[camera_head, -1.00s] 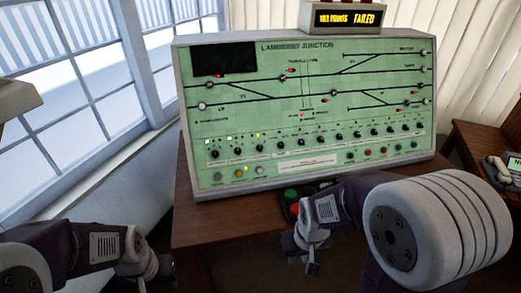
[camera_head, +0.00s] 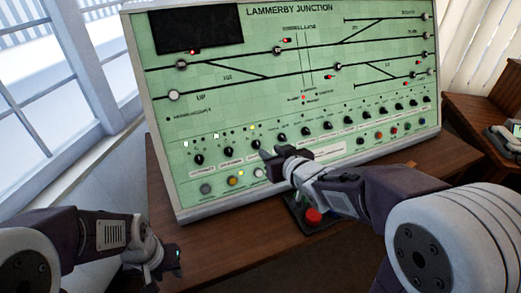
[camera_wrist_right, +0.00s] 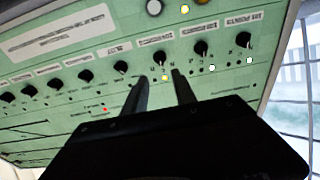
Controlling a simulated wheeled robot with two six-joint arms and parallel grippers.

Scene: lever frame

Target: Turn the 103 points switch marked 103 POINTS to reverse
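The panel (camera_head: 300,72) carries a row of black rotary switches. The third switch from the left (camera_head: 256,145) has a yellow lamp (camera_head: 252,127) lit above it; its label is too small to read surely, so I cannot confirm it as 103 POINTS. My right gripper (camera_head: 268,154) is at the panel just beside and below this switch. In the right wrist view, its two fingers (camera_wrist_right: 160,77) are apart, with the same switch (camera_wrist_right: 159,57) showing between and just beyond the tips. Contact cannot be told. My left gripper (camera_head: 166,264) hangs low left, away from the panel.
Other switches sit close on both sides, including the second (camera_head: 226,154) and the fourth (camera_head: 282,138). Push buttons (camera_head: 232,180) line the panel's lower edge. A red button (camera_head: 312,215) on a dark box stands on the wooden desk (camera_head: 215,240) under my right arm.

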